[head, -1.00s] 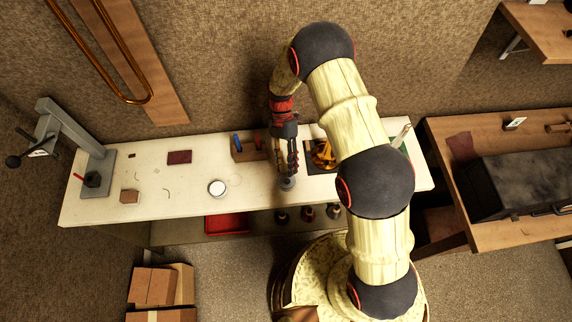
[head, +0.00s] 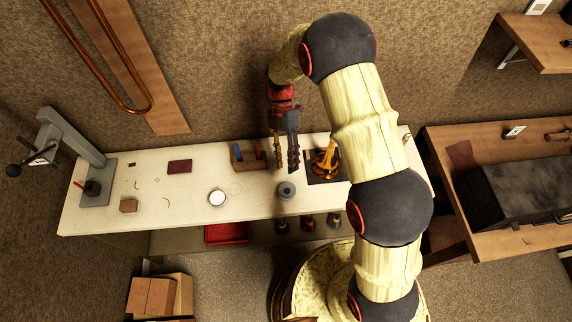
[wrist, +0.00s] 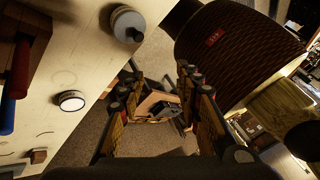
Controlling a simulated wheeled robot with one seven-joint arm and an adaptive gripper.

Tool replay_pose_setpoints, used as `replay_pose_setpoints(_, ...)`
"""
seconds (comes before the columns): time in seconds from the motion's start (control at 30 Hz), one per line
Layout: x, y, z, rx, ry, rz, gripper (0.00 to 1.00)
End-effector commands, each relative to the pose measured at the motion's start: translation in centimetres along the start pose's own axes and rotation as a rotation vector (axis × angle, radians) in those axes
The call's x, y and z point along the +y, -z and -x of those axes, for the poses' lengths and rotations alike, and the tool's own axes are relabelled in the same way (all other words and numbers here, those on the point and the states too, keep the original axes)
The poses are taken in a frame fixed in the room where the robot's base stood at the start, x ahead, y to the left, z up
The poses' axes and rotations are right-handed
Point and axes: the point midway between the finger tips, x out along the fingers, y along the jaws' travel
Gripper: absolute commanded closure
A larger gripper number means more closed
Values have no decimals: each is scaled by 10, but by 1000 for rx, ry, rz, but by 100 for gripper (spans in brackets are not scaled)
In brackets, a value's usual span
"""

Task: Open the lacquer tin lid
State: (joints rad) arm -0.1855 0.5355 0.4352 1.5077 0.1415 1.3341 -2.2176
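A round grey tin (head: 287,190) with a dark knob on top stands upright near the bench's front edge. It also shows at the top of the wrist view (wrist: 127,20), with a pale side. Its lid looks seated, but I cannot see a seam clearly. My gripper (head: 286,167) is open and empty, fingers pointing down, clear of the knob and on the wall side of the tin in the head view. In the wrist view, the gripper (wrist: 158,80) shows its two fingers well apart with nothing between them.
A white-topped round object (head: 217,197) stands left of the tin, near a faint circle on the bench (head: 185,205). A tool block (head: 247,156) and a brass part (head: 324,161) are close to my gripper. A grey press (head: 75,145) stands far left.

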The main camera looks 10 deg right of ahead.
Motion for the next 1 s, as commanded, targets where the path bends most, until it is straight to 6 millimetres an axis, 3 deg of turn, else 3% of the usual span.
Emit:
replay_pose_setpoints(0.67,0,0,1,-1,-1,-57,66)
replay_pose_setpoints(0.83,5,-6,-2,-19,-25,-338,66)
replay_pose_setpoints(1.0,-8,-6,-22,-36,-35,-739,66)
